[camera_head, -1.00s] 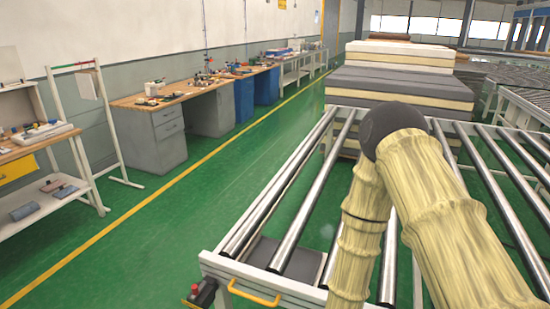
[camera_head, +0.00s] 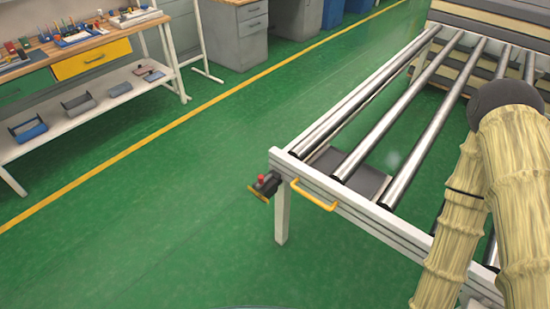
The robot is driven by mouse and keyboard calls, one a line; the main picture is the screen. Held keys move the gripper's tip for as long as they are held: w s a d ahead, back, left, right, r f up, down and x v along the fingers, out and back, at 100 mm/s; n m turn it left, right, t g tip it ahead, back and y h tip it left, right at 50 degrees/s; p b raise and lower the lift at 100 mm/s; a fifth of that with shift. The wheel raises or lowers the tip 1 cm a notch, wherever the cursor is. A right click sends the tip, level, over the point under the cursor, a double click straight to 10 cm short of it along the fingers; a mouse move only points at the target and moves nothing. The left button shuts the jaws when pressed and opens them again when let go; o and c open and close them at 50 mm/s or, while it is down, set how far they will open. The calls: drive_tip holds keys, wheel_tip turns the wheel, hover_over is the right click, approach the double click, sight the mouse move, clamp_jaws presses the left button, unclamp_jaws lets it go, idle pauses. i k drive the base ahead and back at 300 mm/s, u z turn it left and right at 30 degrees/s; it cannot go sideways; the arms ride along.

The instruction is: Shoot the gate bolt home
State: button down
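No part that I can clearly tell as a gate bolt shows. A yellow bar handle (camera_head: 313,195) is fixed to the near end of the white roller conveyor frame (camera_head: 365,213). My arm, in a pale yellow sleeve with a dark rounded joint, stands at the right over the conveyor and hides part of its near end. My gripper is not in view.
A black box with a red button (camera_head: 264,184) sits at the conveyor's near left corner. Steel rollers (camera_head: 440,105) run away to the upper right. A workbench (camera_head: 85,50) with a yellow drawer stands at the upper left. Green floor (camera_head: 150,235) is clear between them.

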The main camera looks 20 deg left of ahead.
sight(262, 180)
drive_tip(key=z, duration=0.05)
drive_tip(key=k, duration=0.5)
drive_tip(key=u, duration=0.95)
drive_tip(key=i, duration=0.95)
drive_tip(key=u, duration=0.1)
